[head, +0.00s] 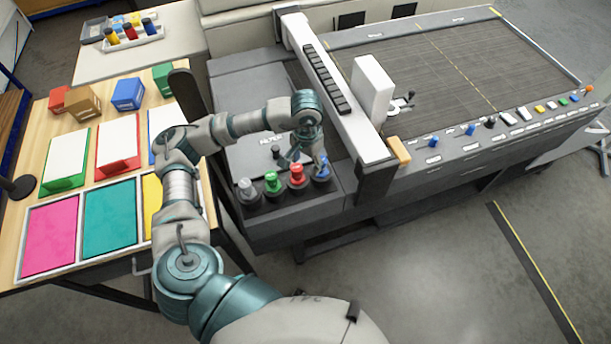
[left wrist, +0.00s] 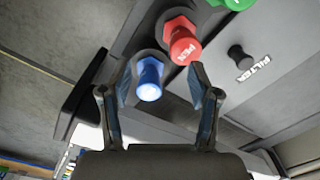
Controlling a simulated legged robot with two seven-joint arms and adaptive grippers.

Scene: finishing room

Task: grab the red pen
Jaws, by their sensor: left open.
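The red pen (head: 296,175) stands in a row on the near left corner of the cutting machine, between a green one (head: 272,183) and a blue one (head: 322,168). In the left wrist view the red pen (left wrist: 184,46), lettered on its top, lies just beyond the right fingertip. The blue one (left wrist: 149,80) shows between the two fingers there. My left gripper (head: 308,157) is open, above the blue and red ones; it also shows in the left wrist view (left wrist: 161,84). I cannot tell whether it touches either. My right gripper is not in view.
A grey one (head: 246,189) ends the row at left. The machine's long white beam (head: 335,95) rises close to the right of my gripper. A black knob marked FILTER (left wrist: 240,57) stands near the red pen. A wooden table (head: 65,190) holds colored trays at left.

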